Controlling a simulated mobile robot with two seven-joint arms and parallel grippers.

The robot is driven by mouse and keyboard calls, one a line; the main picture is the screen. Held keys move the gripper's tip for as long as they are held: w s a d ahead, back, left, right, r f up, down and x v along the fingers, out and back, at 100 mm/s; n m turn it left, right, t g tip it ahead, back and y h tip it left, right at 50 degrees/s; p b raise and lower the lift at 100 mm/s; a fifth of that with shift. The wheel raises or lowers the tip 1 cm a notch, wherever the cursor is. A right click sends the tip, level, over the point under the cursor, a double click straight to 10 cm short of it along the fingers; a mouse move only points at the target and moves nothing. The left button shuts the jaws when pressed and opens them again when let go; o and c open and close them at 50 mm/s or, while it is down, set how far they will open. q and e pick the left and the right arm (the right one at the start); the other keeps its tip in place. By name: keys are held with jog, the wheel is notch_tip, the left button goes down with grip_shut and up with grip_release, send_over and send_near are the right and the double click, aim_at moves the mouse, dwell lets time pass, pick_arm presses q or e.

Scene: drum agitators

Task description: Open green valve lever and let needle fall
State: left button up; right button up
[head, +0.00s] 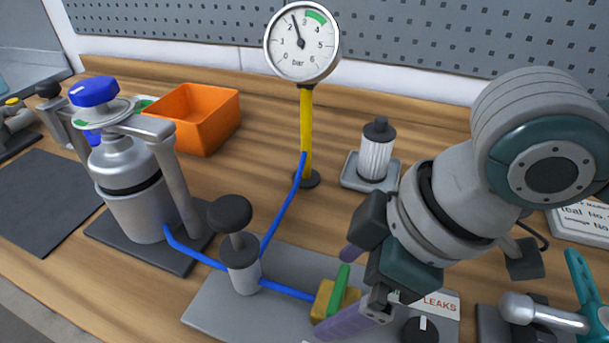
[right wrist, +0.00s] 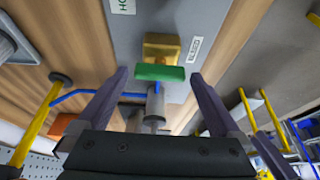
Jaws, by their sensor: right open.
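The green valve lever (head: 341,278) sits on a brass valve body (head: 322,302) on the grey plate, at the end of a blue hose. My right gripper (head: 350,287) is open, with its purple fingers on either side of the lever. In the right wrist view the green lever (right wrist: 160,73) lies between the two fingertips (right wrist: 159,78), with visible gaps to both. The round gauge (head: 302,42) stands on a yellow post; its black needle (head: 297,29) points between 2 and 3 bar. My left gripper is out of view.
A black-knobbed pump-like piece (head: 241,255) stands left of the valve. A metal vessel with a blue knob (head: 130,190), an orange bin (head: 200,117) and a white ribbed filter (head: 376,155) stand farther back. A teal-handled piece (head: 585,290) is at right.

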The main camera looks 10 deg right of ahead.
jog(key=c, duration=1.2)
